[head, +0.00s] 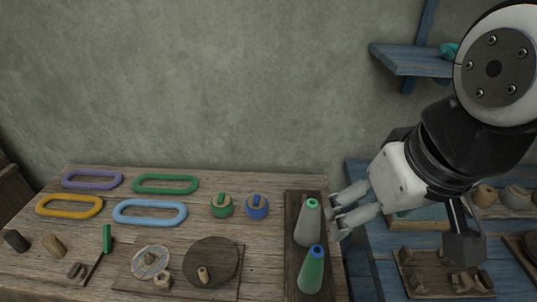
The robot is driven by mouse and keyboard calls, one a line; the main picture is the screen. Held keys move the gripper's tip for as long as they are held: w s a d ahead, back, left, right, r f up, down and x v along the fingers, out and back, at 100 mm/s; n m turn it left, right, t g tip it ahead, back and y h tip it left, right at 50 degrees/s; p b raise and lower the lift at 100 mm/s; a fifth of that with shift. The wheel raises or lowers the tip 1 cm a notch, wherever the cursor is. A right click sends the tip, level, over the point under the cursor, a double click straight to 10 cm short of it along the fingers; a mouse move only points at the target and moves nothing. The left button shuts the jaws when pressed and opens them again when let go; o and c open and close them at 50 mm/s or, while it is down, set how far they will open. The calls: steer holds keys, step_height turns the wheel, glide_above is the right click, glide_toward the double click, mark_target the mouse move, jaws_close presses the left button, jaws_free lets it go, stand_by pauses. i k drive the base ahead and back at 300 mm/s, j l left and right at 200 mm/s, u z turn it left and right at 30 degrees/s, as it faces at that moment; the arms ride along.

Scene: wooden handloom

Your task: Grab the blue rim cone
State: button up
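The cone with the blue rim (314,270) stands upright at the front of a dark wooden tray (291,244) at the right end of the table. Its body is green and its top is blue. A grey cone with a green top (307,225) stands behind it in the same tray. My gripper (334,219) is just right of the grey cone, behind and above the blue-rim cone. Its fingers are apart with nothing visible between them. I cannot tell whether a finger touches the grey cone.
Several coloured oval rings (150,223) lie on the table's left half. A dark disc (211,250) lies in front. A blue bench (383,277) stands at right, with a wall shelf (410,62) above.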

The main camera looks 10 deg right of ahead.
mark_target(310, 277)
steer(key=k+l, duration=0.1)
steer(key=l, duration=0.4)
steer(key=k+l+u, duration=0.1)
steer(key=l, duration=0.3)
steer(key=k+l+u, duration=0.1)
steer(key=l, duration=0.3)
